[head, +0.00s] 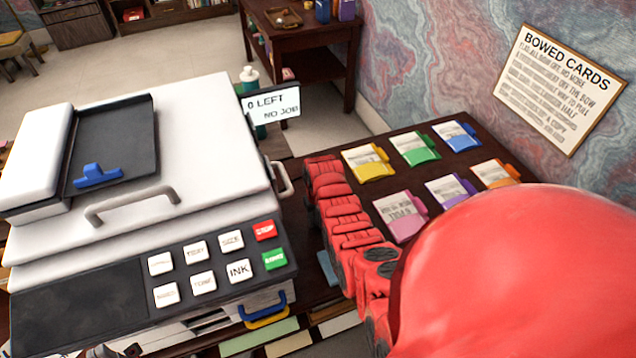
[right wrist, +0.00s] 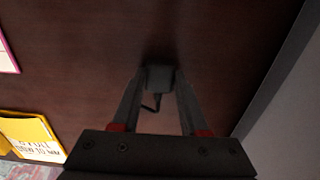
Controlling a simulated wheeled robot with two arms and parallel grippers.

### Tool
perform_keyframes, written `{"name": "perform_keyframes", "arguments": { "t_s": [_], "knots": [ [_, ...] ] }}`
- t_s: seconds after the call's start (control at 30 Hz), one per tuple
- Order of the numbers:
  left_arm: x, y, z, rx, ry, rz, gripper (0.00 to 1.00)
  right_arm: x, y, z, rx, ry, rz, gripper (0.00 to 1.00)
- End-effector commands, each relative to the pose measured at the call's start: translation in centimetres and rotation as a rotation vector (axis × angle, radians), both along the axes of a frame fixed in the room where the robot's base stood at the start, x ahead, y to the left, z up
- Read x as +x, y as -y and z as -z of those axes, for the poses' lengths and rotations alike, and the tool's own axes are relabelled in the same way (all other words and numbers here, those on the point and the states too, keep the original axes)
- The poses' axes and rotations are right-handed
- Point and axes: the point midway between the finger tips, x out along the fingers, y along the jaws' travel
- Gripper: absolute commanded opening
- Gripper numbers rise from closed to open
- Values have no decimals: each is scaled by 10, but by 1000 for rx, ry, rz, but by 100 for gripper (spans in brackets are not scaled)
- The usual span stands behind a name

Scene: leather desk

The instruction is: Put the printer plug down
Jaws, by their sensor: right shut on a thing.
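The printer plug (right wrist: 158,78) is a small dark block with a short bit of black cable, seen in the right wrist view. My right gripper (right wrist: 160,72) is shut on it, one finger on each side. Dark brown wood lies behind the plug, with a dark shadow around it; I cannot tell whether the plug touches the wood. In the head view my red right arm comes in from the lower right and hides the right gripper and plug. I do not make out my left gripper in any view.
The white printer (head: 190,140) fills the left of the head view, its screen (head: 271,104) reading "0 LEFT NO JOB". Several coloured card packs (head: 415,148) lie on the dark desk (head: 400,133) beside my arm. A "BOWED CARDS" sign (head: 560,88) hangs on the wall.

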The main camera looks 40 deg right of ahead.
Motion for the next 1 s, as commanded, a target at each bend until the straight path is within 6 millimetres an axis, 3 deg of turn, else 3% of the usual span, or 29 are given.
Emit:
{"name": "perform_keyframes", "arguments": {
  "t_s": [0.2, 0.23, 0.4, 0.67, 0.83, 1.0],
  "knots": [
    [0, 0, 7, 0, 0, 0, 0, 0, 0, 8, 0, 0, 0, 0],
    [0, 0, 6, 0, 0, 0, 0, 0, 0, 7, 0, 0, 0, 47],
    [0, 0, 6, 0, 0, 0, 0, 0, 0, 6, 0, 1, 0, 74],
    [0, 0, 5, 0, 0, 0, 0, 0, 0, 5, 0, 1, 0, 74],
    [0, 0, -11, 0, 0, 0, 0, 0, 0, -12, 0, 1, 0, 74],
    [0, 0, 3, 0, 0, 0, 0, 2, 1, -21, -3, 7, 0, 74]
  ]
}}
